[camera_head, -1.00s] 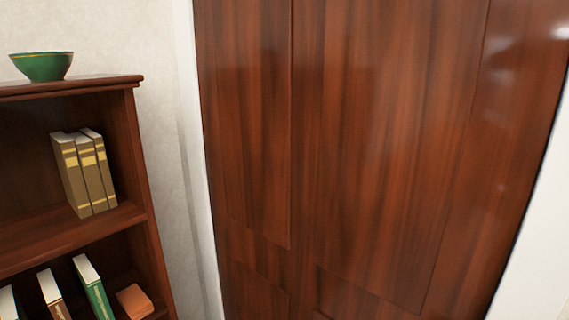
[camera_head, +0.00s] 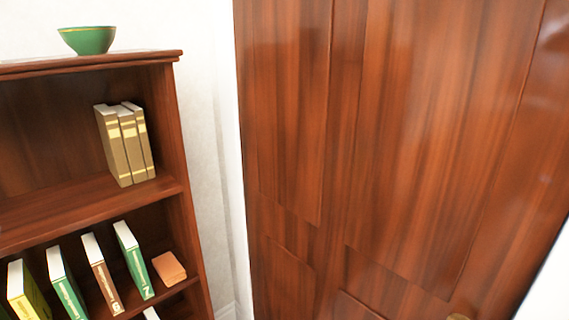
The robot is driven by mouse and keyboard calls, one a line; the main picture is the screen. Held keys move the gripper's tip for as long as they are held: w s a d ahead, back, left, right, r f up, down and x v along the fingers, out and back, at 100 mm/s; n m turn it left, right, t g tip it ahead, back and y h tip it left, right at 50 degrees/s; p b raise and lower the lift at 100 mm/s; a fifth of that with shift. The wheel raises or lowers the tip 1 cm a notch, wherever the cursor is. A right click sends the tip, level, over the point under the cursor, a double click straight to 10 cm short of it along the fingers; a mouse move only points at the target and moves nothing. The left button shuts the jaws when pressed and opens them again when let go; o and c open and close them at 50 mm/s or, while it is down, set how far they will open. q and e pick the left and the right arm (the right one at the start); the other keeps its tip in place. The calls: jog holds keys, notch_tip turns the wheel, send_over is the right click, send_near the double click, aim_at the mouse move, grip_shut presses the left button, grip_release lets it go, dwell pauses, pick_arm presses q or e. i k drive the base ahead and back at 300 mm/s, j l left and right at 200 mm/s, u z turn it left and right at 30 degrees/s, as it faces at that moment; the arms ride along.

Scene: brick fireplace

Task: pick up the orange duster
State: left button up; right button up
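A small orange block-like thing (camera_head: 169,268) lies on the lower visible shelf of the bookcase, at its right end near the side wall. It may be the orange duster; I cannot tell for sure from its shape. It lies to the right of a leaning green book (camera_head: 134,260), and a small gap shows between them. Neither of my grippers is in view.
The dark wooden bookcase (camera_head: 188,215) stands at the left. A green bowl (camera_head: 87,40) sits on its top and brown books (camera_head: 124,145) stand on the upper shelf. Several books lean on the lower shelf. A closed wooden door (camera_head: 400,140) fills the right.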

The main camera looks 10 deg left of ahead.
aim_at(171, 271)
jog(key=i+u, duration=0.15)
jog(key=u, duration=1)
